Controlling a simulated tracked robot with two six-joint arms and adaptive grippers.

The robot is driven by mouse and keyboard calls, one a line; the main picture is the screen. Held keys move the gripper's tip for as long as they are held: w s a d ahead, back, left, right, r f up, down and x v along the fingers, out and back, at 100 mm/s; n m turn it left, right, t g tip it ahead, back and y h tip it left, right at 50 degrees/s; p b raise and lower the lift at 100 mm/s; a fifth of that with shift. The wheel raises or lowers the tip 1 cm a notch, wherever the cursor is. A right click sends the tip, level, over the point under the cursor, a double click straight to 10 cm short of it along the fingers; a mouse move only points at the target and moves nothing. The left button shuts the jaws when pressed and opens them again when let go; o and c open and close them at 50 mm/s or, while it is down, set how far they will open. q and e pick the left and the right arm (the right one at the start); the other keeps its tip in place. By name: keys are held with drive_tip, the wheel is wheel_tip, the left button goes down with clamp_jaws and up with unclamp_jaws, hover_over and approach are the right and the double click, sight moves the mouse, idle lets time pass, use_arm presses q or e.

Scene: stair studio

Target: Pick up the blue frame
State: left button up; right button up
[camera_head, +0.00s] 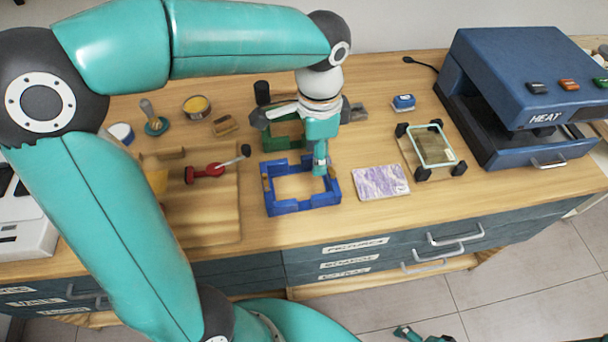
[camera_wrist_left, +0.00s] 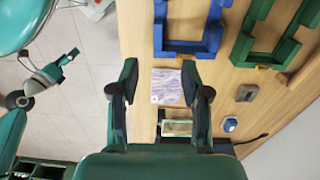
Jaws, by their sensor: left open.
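The blue frame (camera_head: 302,207) is a rectangular frame lying flat on the wooden bench in the head view. In the left wrist view its near part (camera_wrist_left: 184,49) shows beyond my fingertips. My left gripper (camera_head: 320,165) points down above the right side of the blue frame and partly covers it. In the left wrist view my left gripper (camera_wrist_left: 160,66) has its fingers wide apart with nothing between them; I cannot tell its exact height. My right gripper (camera_head: 415,333) shows only in part low in the head view, away from the bench; its fingers are unclear.
A green frame (camera_wrist_left: 262,57) lies close behind the blue one. A purple marbled tile (camera_head: 381,183) and a glass-topped stand with black corners (camera_head: 432,148) lie to the right. A blue heat press (camera_head: 520,90) stands far right. A red-handled tool (camera_head: 207,172) lies left.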

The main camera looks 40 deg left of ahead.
use_arm(q)
hover_over(317, 197)
drive_tip(key=a, duration=0.1)
drive_tip(key=f, duration=1)
drive_tip(key=shift+s+f, duration=0.1)
drive_tip(key=shift+s, duration=0.25)
drive_tip(key=f, duration=0.3)
drive_tip(key=d+f, duration=0.1)
drive_tip(key=shift+w+f, duration=0.15)
drive_tip(key=shift+w, duration=0.15)
drive_tip(key=shift+f, duration=0.55)
clamp_jaws()
